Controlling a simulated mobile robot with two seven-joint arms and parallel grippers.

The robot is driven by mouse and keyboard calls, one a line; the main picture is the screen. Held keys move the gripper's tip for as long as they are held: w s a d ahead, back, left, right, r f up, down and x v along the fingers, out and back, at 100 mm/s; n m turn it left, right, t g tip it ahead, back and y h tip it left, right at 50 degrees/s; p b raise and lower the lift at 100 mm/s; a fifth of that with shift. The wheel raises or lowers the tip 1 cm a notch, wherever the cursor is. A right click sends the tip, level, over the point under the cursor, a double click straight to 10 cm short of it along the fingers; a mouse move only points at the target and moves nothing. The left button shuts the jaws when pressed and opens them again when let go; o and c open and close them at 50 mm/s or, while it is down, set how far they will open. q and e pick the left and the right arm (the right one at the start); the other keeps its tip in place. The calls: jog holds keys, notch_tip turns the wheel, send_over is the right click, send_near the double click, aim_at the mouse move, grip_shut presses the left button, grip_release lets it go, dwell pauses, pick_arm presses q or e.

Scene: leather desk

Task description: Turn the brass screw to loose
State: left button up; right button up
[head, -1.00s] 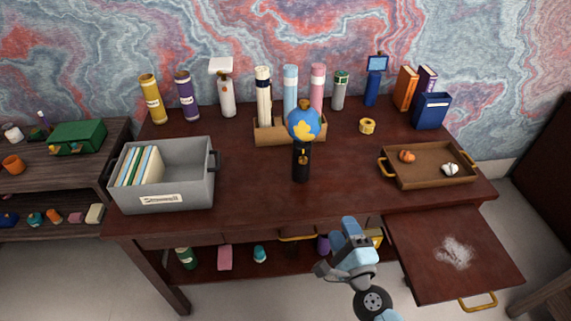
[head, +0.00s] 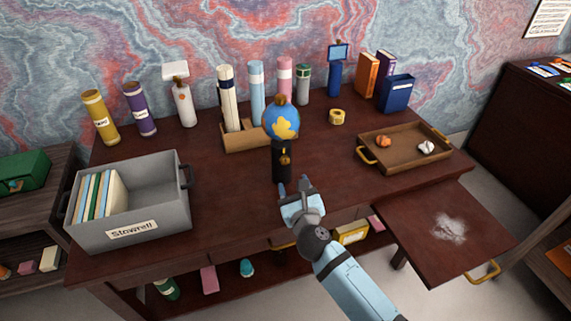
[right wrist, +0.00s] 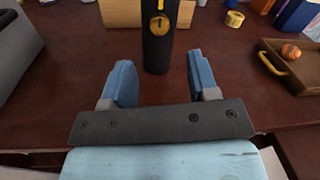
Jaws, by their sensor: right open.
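A small globe (head: 282,123) sits on a black stand (head: 282,168) near the middle of the desk. The brass screw (head: 285,159) is on the front of the stand's black post; in the right wrist view the screw (right wrist: 160,25) shows as a round brass knob with a dark mark. My right gripper (head: 294,188) is just in front of the stand, pointing at it. In the right wrist view its two blue fingers (right wrist: 160,75) are spread and empty, with the post beyond them, apart from both. My left gripper is not in view.
A grey bin (head: 130,205) with folders stands at the left. A brown tray (head: 405,150) with two crumpled balls is at the right. A wooden holder (head: 245,138) with tubes stands behind the stand. A pulled-out board (head: 440,225) juts out at the front right.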

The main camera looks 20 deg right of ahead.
aim_at(285, 162)
jog(key=w, duration=0.8)
jog(key=shift+w+d, duration=0.25)
jog(key=shift+w, duration=0.05)
jog(key=c, duration=0.9)
